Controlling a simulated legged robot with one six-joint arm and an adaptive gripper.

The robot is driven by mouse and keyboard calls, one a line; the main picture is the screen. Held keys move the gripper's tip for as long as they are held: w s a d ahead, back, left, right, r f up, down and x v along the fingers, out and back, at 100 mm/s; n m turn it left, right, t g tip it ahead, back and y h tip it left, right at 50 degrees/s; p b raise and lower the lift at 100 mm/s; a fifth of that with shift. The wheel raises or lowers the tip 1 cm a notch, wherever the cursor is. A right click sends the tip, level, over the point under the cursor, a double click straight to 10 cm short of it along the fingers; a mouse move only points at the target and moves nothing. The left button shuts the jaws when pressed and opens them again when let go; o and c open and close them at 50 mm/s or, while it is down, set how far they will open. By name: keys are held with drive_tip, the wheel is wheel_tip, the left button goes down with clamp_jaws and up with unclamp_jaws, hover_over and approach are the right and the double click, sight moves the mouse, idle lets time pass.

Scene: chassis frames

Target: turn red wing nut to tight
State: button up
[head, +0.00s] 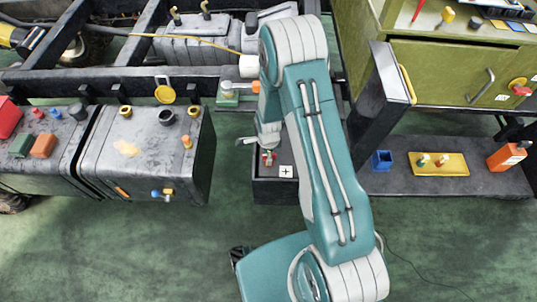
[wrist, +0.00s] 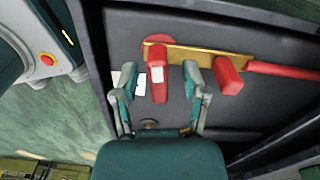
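In the wrist view a red upright piece with a white label (wrist: 157,80), which looks like the red wing nut, stands on a dark panel (wrist: 130,35). A brass-coloured bar (wrist: 205,54) runs right from its top, to a second red block (wrist: 229,76) and a red rod (wrist: 285,71). My gripper (wrist: 160,76) is open, one finger on each side of the labelled red piece, with a visible gap on both sides. In the head view a small red part (head: 268,158) shows below my gripper (head: 262,143); my arm hides much around it.
A white card with a black cross (head: 286,171) lies right of the red part. Green floor in front is mostly clear.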

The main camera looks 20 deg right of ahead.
wheel_tip(320, 180, up, 12)
idle(0.6)
idle(0.5)
